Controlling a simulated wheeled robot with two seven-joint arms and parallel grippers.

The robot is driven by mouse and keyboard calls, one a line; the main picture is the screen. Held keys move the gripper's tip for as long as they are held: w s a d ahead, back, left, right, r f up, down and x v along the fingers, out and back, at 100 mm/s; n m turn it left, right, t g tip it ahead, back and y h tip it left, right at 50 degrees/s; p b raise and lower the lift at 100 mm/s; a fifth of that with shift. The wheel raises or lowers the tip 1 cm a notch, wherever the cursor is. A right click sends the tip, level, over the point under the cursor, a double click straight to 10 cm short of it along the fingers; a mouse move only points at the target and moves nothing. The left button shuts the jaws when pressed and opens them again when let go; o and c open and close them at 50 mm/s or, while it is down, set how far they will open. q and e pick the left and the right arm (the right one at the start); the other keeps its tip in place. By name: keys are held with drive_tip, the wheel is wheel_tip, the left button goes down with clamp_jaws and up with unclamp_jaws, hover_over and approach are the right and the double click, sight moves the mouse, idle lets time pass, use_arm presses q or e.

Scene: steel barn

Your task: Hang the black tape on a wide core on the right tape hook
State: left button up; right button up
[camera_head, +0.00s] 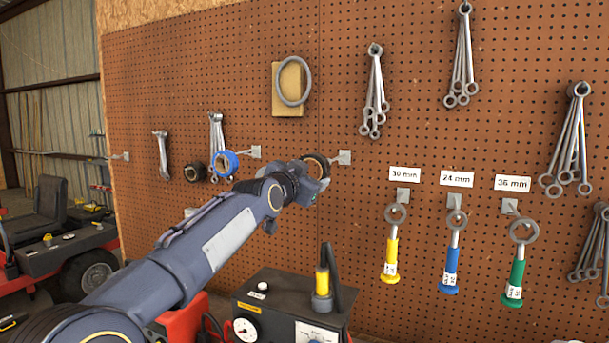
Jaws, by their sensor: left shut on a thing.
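The black tape (316,160) with a wide tan core is a dark ring at the tip of my left arm, in front of the pegboard. My left gripper (313,184) is shut on its lower part; the fingers are partly hidden by my wrist. The right tape hook (345,157) has a pale plate just right of the tape, and its peg points left towards the ring. I cannot tell whether the peg passes through the core. My right gripper is not in view.
A blue tape (225,163) is left of another hook (255,152), with a dark roll (194,171) beside it. A further hook (122,156) is at far left. Wrenches (374,95) and labelled coloured tools (451,262) hang right. A machine box (285,305) stands below.

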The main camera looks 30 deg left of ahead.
use_arm(q)
drive_tip(key=w+f+p, duration=0.1)
drive_tip(key=w+p, duration=0.2)
drive_tip(key=w, duration=0.5)
drive_tip(key=shift+a+f, duration=0.3)
idle(0.4)
drive_tip(key=shift+w, duration=0.1)
idle(0.6)
drive_tip(key=o, duration=1.1)
drive_tip(key=shift+f, duration=0.1)
